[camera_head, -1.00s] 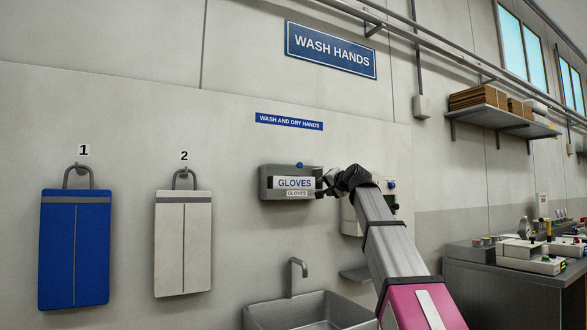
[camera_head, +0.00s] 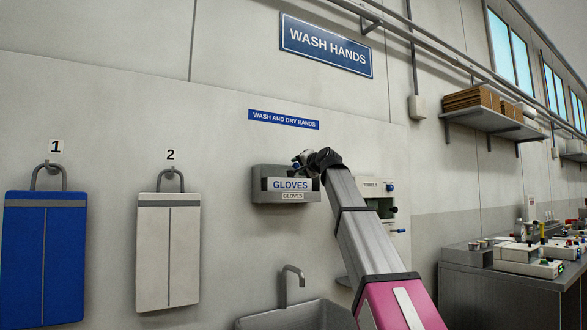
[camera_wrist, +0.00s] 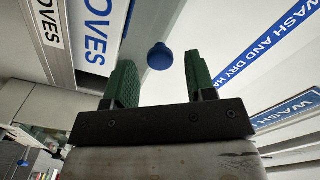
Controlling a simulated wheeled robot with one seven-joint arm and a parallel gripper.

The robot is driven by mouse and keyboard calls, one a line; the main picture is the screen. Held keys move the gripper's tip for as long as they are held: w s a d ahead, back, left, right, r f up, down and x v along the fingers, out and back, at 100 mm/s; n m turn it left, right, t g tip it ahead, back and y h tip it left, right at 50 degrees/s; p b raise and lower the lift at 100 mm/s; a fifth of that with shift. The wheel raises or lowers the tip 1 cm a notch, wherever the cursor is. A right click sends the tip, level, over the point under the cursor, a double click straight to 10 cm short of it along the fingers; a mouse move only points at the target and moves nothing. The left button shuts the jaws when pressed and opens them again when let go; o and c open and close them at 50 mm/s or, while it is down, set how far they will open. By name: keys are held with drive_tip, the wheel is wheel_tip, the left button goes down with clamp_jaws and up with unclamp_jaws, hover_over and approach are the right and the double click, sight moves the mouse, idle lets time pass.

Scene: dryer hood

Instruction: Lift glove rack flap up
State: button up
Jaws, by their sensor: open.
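The glove rack (camera_head: 262,184) is a grey wall box with a white GLOVES label on its front. In the wrist view its grey body (camera_wrist: 58,75) lies at the upper left, turned on its side. A round blue knob (camera_wrist: 158,57) shows between my two green fingers, apart from both of them. My gripper (camera_wrist: 160,68) is open, with a finger on either side of the knob. In the head view my gripper (camera_head: 298,161) is at the rack's top edge, and it hides the knob and part of the flap. The flap looks down.
A sink with a tap (camera_head: 290,285) stands below the rack. A towel dispenser (camera_head: 374,187) is on the wall behind my arm. A blue bag (camera_head: 42,255) and a white bag (camera_head: 168,250) hang at left.

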sight(297, 166)
drive_tip(key=x, duration=0.5)
